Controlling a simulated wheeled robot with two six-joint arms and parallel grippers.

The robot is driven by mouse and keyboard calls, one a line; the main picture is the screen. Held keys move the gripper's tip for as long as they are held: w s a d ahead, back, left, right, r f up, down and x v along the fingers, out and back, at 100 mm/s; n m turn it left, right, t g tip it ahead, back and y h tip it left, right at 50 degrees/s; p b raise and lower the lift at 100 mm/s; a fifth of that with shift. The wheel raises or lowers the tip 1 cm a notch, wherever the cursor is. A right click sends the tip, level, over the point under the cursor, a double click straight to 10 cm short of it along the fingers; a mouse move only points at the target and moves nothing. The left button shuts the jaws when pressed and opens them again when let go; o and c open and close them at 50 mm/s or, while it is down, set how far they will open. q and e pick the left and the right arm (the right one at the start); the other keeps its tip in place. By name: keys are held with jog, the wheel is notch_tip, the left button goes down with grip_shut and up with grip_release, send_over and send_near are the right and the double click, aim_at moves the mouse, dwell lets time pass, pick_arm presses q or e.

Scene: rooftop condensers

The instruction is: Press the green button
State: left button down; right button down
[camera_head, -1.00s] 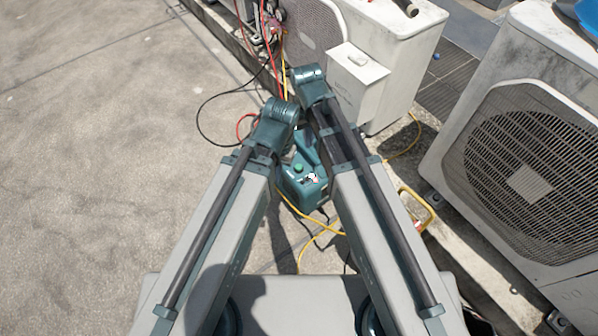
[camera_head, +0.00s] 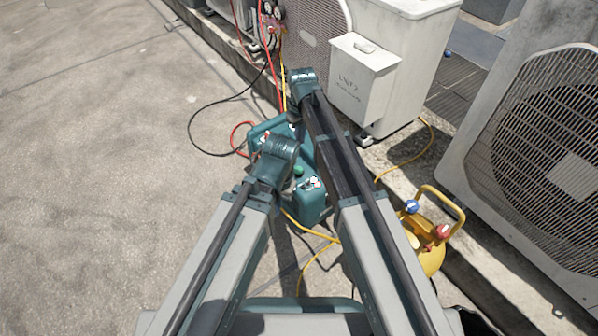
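The green button (camera_head: 298,171) is a small round knob on top of a teal machine (camera_head: 309,204), which stands on the rooftop floor between my two arms. Part of the machine is hidden behind my arms. My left arm comes in from the lower left and ends in a teal joint just left of the button. My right arm reaches past the button on its right and ends in a teal joint farther up. The fingers of both grippers are not visible from here.
A yellow cylinder with a handle, a blue knob and a red knob (camera_head: 432,240) stands right of my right arm. Condenser units (camera_head: 540,150) line the right, with a white box (camera_head: 362,85) at the back. Hoses and cables cross the floor. The left floor is clear.

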aim_at(299, 170)
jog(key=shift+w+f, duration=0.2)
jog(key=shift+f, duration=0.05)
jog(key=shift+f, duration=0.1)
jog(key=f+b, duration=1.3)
jog(key=b, duration=0.1)
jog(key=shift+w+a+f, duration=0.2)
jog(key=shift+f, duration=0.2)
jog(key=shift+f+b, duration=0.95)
jog(key=shift+b, duration=0.15)
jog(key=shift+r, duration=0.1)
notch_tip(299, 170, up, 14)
jog(key=p, duration=1.4)
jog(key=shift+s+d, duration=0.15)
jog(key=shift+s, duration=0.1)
